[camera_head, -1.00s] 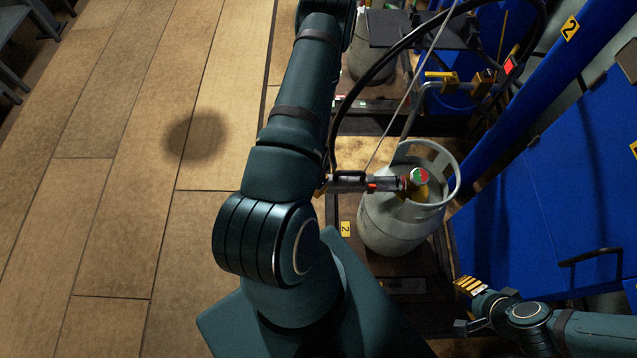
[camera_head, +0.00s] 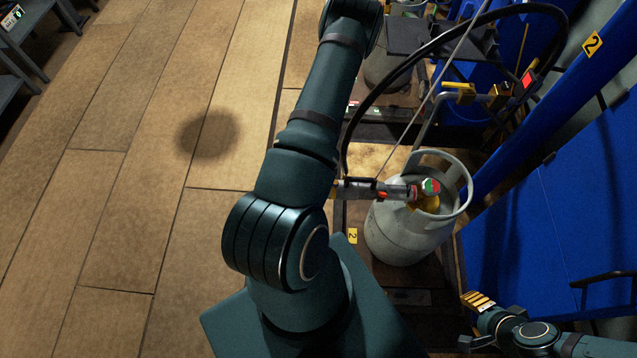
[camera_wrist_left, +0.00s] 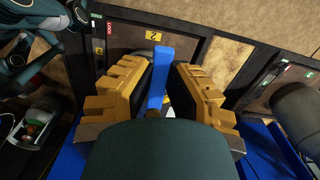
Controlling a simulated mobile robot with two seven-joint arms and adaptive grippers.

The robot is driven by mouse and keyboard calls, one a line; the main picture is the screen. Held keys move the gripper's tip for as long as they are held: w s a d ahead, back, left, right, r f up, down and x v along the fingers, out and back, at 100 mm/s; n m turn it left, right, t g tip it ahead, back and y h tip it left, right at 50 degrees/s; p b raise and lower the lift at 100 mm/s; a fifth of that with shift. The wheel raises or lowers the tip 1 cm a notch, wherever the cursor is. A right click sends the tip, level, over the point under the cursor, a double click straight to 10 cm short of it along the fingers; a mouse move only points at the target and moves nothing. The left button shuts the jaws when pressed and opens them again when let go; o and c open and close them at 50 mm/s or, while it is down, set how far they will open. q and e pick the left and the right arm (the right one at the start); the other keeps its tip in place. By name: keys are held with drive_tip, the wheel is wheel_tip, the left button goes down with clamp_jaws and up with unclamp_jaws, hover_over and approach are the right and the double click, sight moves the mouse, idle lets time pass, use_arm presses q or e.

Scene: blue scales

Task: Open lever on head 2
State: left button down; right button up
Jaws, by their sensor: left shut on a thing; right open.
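A filling head (camera_head: 392,192), grey with a red part and a dark lever-like bar along its top, lies level at the valve of the gas cylinder (camera_head: 393,243). My left arm covers its left end. My right gripper (camera_head: 467,322) is open and empty at the lower right, away from the cylinder.
A yellow label 2 (camera_head: 352,236) marks the platform beside the cylinder. A black hose (camera_head: 374,98) arches above the filling head. A blue panel (camera_head: 550,215) stands to the right, near my right arm. The wooden floor (camera_head: 120,200) at left is free.

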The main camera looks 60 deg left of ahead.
use_arm(q)
drive_tip(key=shift+a+m, duration=0.1)
drive_tip(key=shift+m, duration=0.3)
drive_tip(key=c, duration=0.9)
unclamp_jaws()
drive_tip(key=shift+w+f, duration=0.1)
wheel_tip(320, 180, up, 12)
idle(0.3)
